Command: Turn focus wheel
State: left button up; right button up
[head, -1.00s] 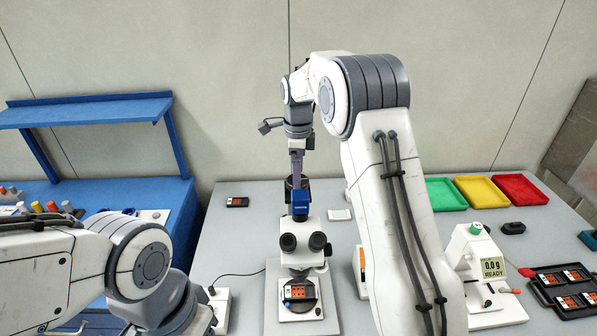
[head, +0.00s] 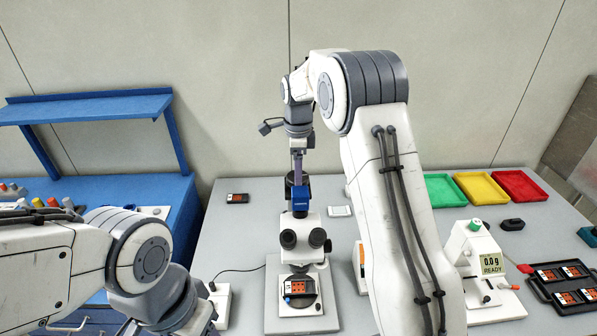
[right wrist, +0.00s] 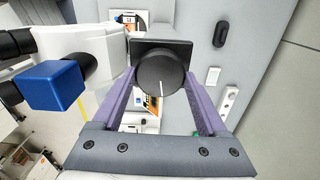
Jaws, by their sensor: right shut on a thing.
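The microscope (head: 302,243) stands mid-table, with dark eyepieces and a blue block (head: 300,203) on top. Its black focus wheel (right wrist: 160,82) shows in the right wrist view, round, with a white line that points down in the picture. My right gripper (head: 296,170) reaches down behind the microscope in the head view. In the right wrist view its purple fingers (right wrist: 161,92) stand on either side of the wheel, shut on it. A small orange-and-black part (head: 298,287) lies on the microscope's stage. My left arm shows at lower left, but its gripper is out of view.
Green (head: 444,190), yellow (head: 482,188) and red (head: 521,187) trays sit behind. A blue shelf bench (head: 90,107) is at left.

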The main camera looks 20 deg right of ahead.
jog(key=n, duration=0.5)
jog(key=shift+r, duration=0.1)
jog(key=n+p, duration=0.1)
jog(key=n, duration=0.4)
jog(key=shift+w+n, duration=0.1)
jog(key=shift+n, duration=0.2)
jog(key=n, duration=0.4)
jog(key=shift+w+n, duration=0.1)
jog(key=shift+n, duration=2.7)
jog(key=o, duration=1.3)
